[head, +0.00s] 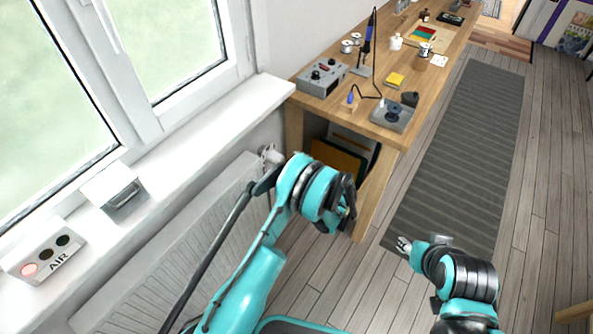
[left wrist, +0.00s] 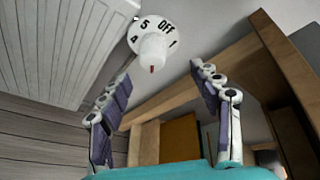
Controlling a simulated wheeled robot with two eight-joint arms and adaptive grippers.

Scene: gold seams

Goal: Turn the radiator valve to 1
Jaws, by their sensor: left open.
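The radiator valve (left wrist: 153,44) is a white round dial with a protruding white knob, in the upper middle of the left wrist view. I can read 4, 5, OFF and 1 on its face. In the head view the valve (head: 270,155) is small, at the radiator's far end. My left gripper (left wrist: 161,74) is open and empty, its fingers apart below and either side of the knob. My right gripper (head: 403,244) is over the floor, away from the valve; its jaw opening is unclear.
The white radiator (head: 170,240) runs under the windowsill (head: 180,140). The wooden workbench (head: 425,85) stands close right of the valve, with panels underneath. A grey box (head: 115,190) and an AIR box (head: 42,252) sit on the sill. The striped mat (head: 460,150) is clear.

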